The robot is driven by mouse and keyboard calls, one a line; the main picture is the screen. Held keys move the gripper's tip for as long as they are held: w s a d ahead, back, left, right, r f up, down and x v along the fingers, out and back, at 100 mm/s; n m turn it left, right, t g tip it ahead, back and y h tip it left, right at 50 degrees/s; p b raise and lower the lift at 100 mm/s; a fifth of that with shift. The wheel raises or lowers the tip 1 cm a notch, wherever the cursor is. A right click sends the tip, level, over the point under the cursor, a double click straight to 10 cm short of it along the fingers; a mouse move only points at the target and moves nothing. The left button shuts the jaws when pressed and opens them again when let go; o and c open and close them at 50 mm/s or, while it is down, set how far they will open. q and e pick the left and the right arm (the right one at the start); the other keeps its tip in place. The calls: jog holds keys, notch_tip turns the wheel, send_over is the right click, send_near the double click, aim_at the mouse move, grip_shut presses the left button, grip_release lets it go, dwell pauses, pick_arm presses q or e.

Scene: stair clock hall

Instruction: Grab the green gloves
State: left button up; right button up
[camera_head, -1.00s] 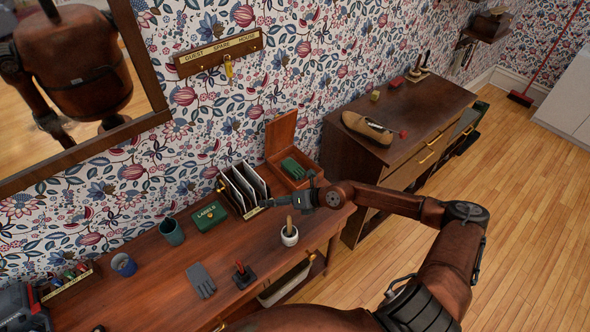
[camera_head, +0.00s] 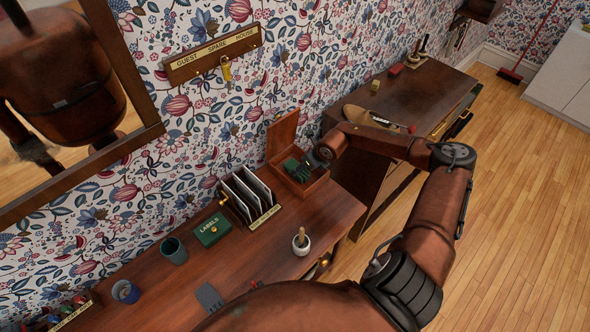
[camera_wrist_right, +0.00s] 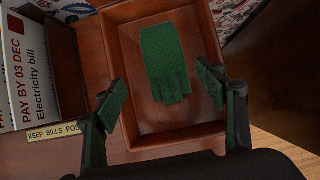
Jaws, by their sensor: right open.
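The green gloves (camera_head: 294,168) lie in an open wooden box (camera_head: 312,187) at the back right of the desk. In the right wrist view the gloves (camera_wrist_right: 163,58) lie flat on the box floor, fingers toward me. My right gripper (camera_head: 312,161) is over the box's right side in the head view. In the right wrist view my right gripper (camera_wrist_right: 161,80) is open, its fingers spread on either side of the gloves with nothing between them in contact. My left gripper is not in view.
The box's raised lid (camera_head: 283,137) stands at its back. A letter rack (camera_head: 247,198) stands just left of the box. A dark cabinet (camera_head: 400,92) is to the right.

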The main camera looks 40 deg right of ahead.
jog(key=shift+w+d+f, duration=0.15)
jog(key=shift+f, duration=0.3)
jog(key=shift+w+d+f, duration=0.1)
jog(key=shift+w+f, duration=0.05)
jog(key=shift+f, duration=0.3)
jog(key=x, duration=0.2)
jog(key=shift+w+d+f, duration=0.15)
jog(key=shift+f, duration=0.15)
jog(key=shift+w+f, duration=0.15)
jog(key=shift+f, duration=0.15)
jog(key=shift+w+f, duration=0.1)
jog(key=c, duration=0.8)
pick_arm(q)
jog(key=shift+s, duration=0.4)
pick_arm(e)
jog(key=c, duration=0.4)
